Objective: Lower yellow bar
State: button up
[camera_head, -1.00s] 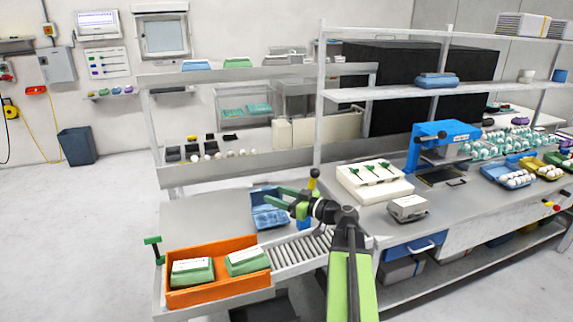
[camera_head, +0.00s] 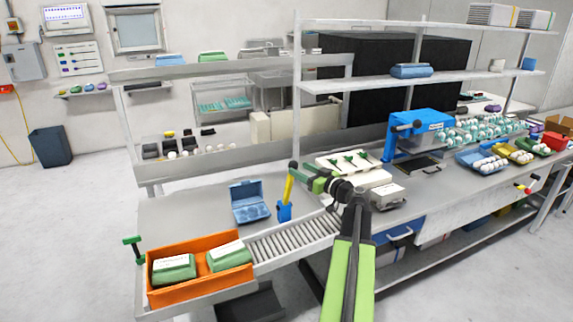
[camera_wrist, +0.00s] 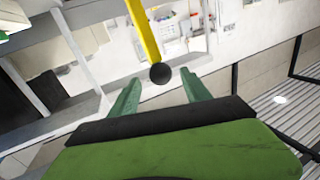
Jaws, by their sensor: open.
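The yellow bar (camera_head: 288,189) stands nearly upright, tilted slightly, on a blue base (camera_head: 284,211) beside the roller conveyor. A dark ball knob tops it. In the wrist view the yellow bar (camera_wrist: 143,30) comes down from the top edge and its black knob (camera_wrist: 160,73) is just beyond the gap between my fingertips. My gripper (camera_head: 300,171) is at the height of the bar's top in the head view. In the wrist view my gripper (camera_wrist: 160,85) has its two green fingers spread apart with nothing between them. I cannot tell whether a finger touches the knob.
An open blue egg carton (camera_head: 247,186) sits left of the bar. An orange crate (camera_head: 196,289) with green cartons stands at the front left, by the roller conveyor (camera_head: 292,240). A white tray with green pieces (camera_head: 330,160) lies behind my arm. Shelf posts rise behind.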

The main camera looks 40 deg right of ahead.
jog(key=w, duration=0.8)
jog(key=shift+c, duration=0.4)
grip_shut()
dwell(0.7)
